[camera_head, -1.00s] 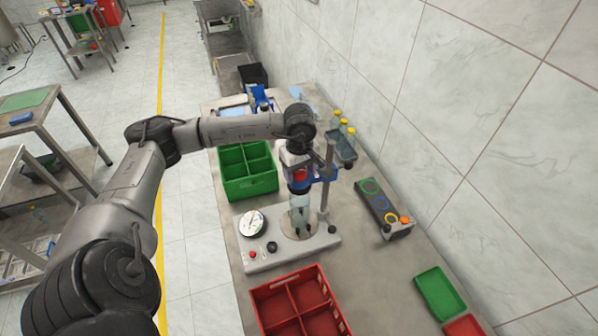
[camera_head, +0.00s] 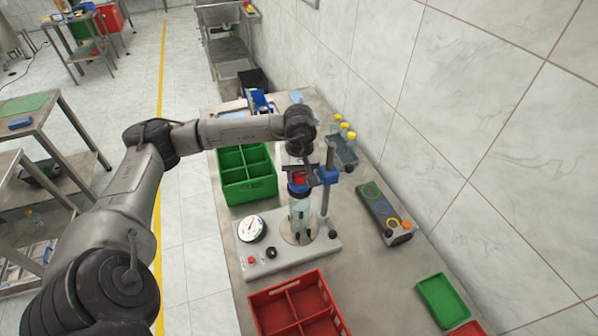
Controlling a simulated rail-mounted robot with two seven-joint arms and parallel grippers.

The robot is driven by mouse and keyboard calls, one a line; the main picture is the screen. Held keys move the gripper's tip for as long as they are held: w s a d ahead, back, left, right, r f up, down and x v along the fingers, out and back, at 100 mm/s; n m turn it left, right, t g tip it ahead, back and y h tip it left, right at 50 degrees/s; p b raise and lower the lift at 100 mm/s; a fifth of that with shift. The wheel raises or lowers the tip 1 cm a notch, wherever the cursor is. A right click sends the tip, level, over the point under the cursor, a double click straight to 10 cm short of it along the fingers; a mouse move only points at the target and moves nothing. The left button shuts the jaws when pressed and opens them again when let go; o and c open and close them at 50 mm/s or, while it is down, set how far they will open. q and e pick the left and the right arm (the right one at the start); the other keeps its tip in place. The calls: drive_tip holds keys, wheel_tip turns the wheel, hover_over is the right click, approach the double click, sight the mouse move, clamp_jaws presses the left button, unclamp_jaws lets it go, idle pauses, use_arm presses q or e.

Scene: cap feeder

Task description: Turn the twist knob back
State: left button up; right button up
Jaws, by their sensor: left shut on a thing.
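The bench machine has a grey base (camera_head: 320,247) and a post with a blue bracket (camera_head: 328,176). A red part, apparently the twist knob (camera_head: 298,180), shows at its head. My left gripper (camera_head: 298,176) points down from above and is shut on this part. The wrist and bracket hide most of the jaws and the knob. A clear bottle (camera_head: 299,212) stands upright below the head on the base. My right gripper is not in view.
On the base are a round gauge (camera_head: 251,228), a red button (camera_head: 251,260) and a small black knob (camera_head: 271,253). A green crate (camera_head: 262,188) stands behind, a red crate (camera_head: 262,297) in front. A control box (camera_head: 383,212) and a green tray (camera_head: 441,299) lie right.

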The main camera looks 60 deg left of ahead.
use_arm(q)
drive_tip(key=shift+c, duration=1)
drive_tip(key=n, duration=0.4)
drive_tip(key=shift+n, duration=0.4)
drive_tip(key=o, duration=0.5)
drive_tip(key=shift+n, duration=0.3)
drive_tip(key=o, duration=0.6)
drive_tip(key=shift+r, duration=0.1)
